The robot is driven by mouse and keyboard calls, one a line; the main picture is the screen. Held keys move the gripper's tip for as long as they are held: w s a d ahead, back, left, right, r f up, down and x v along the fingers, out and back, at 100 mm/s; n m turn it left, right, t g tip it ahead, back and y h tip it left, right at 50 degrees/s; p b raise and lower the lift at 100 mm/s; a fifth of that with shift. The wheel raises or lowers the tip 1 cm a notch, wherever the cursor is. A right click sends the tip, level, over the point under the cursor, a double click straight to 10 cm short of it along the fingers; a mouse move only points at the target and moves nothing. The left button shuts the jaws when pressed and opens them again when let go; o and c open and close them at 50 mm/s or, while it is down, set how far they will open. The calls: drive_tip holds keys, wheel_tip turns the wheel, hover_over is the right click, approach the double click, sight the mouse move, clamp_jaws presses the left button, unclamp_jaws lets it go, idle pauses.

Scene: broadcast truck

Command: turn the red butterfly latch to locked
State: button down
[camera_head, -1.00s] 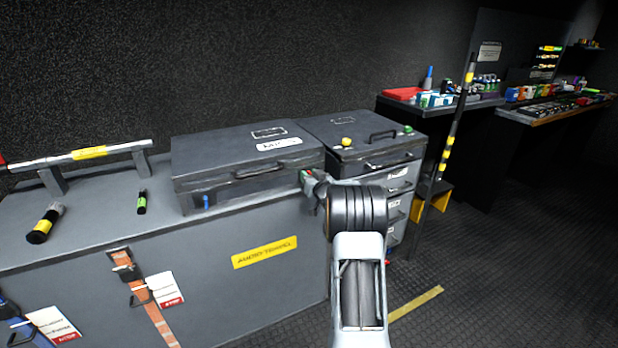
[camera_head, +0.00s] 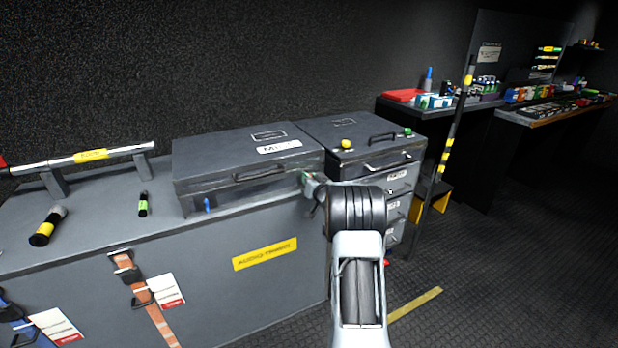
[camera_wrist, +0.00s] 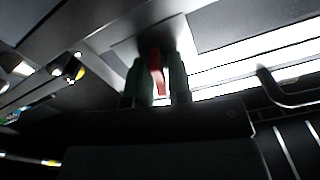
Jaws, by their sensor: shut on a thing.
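The red butterfly latch (camera_wrist: 156,75) shows in the wrist view as a narrow red piece between the two greenish fingers of my gripper (camera_wrist: 158,74). The fingers are shut on it, one on each side. In the head view my gripper (camera_head: 306,178) is at the front right corner of the closed dark grey case (camera_head: 228,146), mostly behind my own wrist. I cannot make out the red latch there. A small blue latch (camera_head: 207,204) is on the case's front left. Whether the red latch stands at locked cannot be told.
The case stands on a grey bench (camera_head: 110,225) with a black-and-yellow cylinder (camera_head: 46,226) and a small green-banded one (camera_head: 143,204). A grey drawer cabinet (camera_head: 398,182) is close on the right, with a striped pole (camera_head: 451,140) beyond. The floor at right is open.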

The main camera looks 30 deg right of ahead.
drive_tip(key=m+p, duration=0.2)
drive_tip(key=m, duration=0.1)
drive_tip(key=shift+r+m, duration=0.1)
drive_tip(key=shift+m, duration=0.3)
drive_tip(key=m+p, duration=0.2)
drive_tip(key=m, duration=0.1)
drive_tip(key=shift+d, duration=0.15)
drive_tip(key=m+p, duration=0.1)
drive_tip(key=m, duration=0.1)
drive_tip(key=m+p, duration=0.1)
drive_tip(key=m, duration=0.1)
drive_tip(key=shift+f+m, duration=0.2)
drive_tip(key=shift+m, duration=0.2)
drive_tip(key=shift+f+m+p, duration=0.15)
drive_tip(key=shift+m+p, duration=0.55)
drive_tip(key=shift+m, duration=0.9)
drive_tip(key=c, duration=1.2)
unclamp_jaws()
drive_tip(key=shift+c, duration=0.2)
drive_tip(key=shift+s, duration=0.1)
